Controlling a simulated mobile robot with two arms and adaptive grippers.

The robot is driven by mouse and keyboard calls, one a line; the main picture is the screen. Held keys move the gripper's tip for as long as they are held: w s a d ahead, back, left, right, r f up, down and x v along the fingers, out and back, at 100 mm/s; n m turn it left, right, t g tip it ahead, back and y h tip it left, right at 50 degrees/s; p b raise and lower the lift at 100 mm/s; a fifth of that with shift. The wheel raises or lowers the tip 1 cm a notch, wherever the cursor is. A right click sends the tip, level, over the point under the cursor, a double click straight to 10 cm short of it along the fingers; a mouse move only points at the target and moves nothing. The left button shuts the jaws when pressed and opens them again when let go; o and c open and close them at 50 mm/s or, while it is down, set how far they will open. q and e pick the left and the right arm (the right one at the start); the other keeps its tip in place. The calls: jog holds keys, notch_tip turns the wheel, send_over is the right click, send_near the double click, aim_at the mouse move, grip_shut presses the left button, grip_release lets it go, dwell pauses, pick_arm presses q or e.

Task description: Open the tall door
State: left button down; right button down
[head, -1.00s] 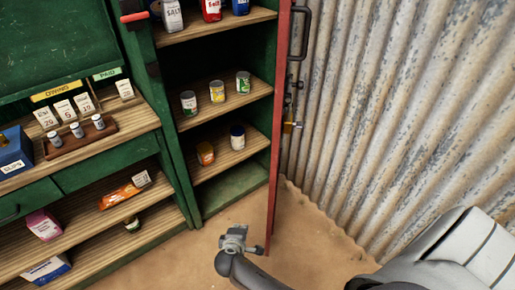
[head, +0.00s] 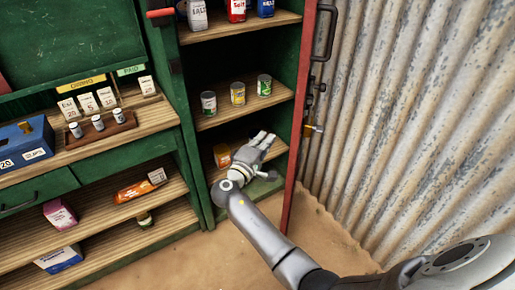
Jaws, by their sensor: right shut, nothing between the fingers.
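The tall door (head: 300,120) of the green cabinet stands wide open. I see its red edge, with a dark handle (head: 325,32) and a latch with a brass padlock (head: 313,130) on the side facing the corrugated wall. My right gripper (head: 266,139) is shut and empty. It shows in front of the cabinet's lower shelf, left of the door edge and apart from the handle. It hides part of that shelf and the jars on it. My left gripper is not in view.
The cabinet's middle shelf (head: 240,111) holds three cans, and the top shelf (head: 240,26) holds bags. A green counter with a blue box (head: 27,142) stands at left. Corrugated metal (head: 420,120) bounds the right. Bare sandy floor (head: 190,262) lies in front.

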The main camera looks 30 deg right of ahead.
jog(key=d, duration=0.1)
jog(key=s+d+p, duration=0.2)
jog(key=d, duration=0.1)
jog(key=shift+a, duration=0.1)
